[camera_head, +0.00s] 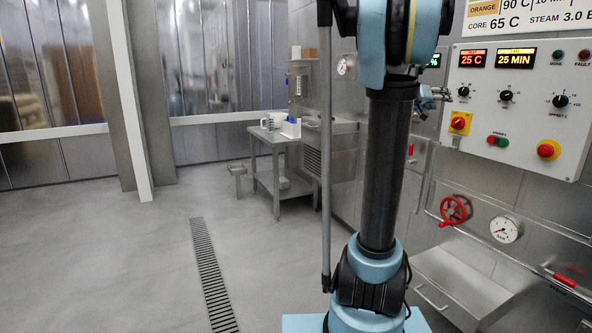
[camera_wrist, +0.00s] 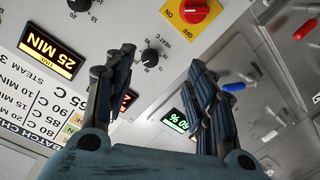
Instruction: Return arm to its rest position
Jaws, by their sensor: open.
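My arm (camera_head: 385,165) stands upright in the middle of the head view, dark with light-blue joints. My gripper (camera_wrist: 162,58) is open and empty in the wrist view, its two dark fingers apart with the control panel beyond them. In the head view the gripper (camera_head: 432,97) shows only partly, to the right of my arm and in front of the panel's left edge. The white control panel (camera_head: 522,118) carries red and yellow displays, black knobs and buttons. In the wrist view the panel (camera_wrist: 110,25) appears turned over. I cannot tell the exact gap between fingers and panel.
A red handwheel (camera_head: 454,210) and a gauge (camera_head: 506,229) are on the right wall, above a steel ledge (camera_head: 455,280). A steel table (camera_head: 275,140) with small items stands behind. Floor with a drain grate (camera_head: 210,270) is open at left.

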